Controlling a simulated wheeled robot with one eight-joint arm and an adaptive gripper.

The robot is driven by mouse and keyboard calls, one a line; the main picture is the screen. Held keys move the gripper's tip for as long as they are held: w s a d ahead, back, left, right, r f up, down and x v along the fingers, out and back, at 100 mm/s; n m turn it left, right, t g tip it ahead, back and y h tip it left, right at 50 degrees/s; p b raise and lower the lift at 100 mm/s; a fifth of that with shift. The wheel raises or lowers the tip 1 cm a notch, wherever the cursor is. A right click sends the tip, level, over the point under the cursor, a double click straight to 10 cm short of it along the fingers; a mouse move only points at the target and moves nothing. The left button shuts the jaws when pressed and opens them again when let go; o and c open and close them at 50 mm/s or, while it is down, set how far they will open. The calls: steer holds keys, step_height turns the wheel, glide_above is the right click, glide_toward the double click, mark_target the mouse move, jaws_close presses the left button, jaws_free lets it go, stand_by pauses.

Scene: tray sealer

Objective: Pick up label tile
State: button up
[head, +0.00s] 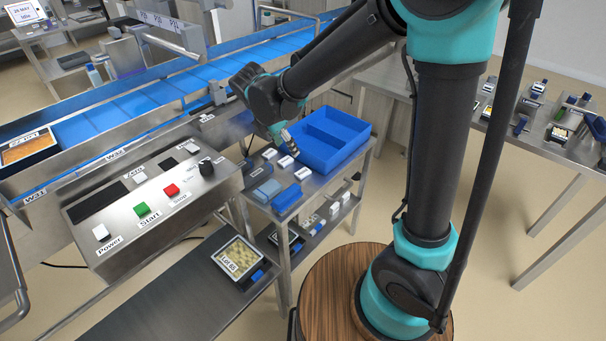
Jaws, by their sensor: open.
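My gripper (289,147) is open and points down over the small steel table, left of the blue divided bin. Small white tiles lie on the table top: one at the back (269,153), one just below my fingertips (286,161), and one nearer the front (303,173). I cannot read any print on them, so I cannot tell which is the label tile. I cannot tell whether the fingertips touch the middle tile. Nothing shows between the fingers.
The blue bin (306,163) stands right of my gripper. A blue block (287,199) and a grey-blue one (266,190) lie at the table's front left. The control panel (150,205) and blue conveyor (130,103) are to the left. More small items lie on the lower shelf.

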glide_toward(302, 172)
steer(key=f, duration=0.1)
steer(key=d+f, duration=0.1)
steer(key=shift+s+f, duration=0.1)
steer(key=shift+f, duration=0.3)
steer(key=x, duration=0.2)
steer(key=w+x, duration=0.1)
steer(key=x, duration=0.1)
steer(key=shift+d+f, duration=0.1)
steer(key=shift+f, duration=0.4)
steer(key=shift+c, duration=0.3)
steer(key=c, duration=1)
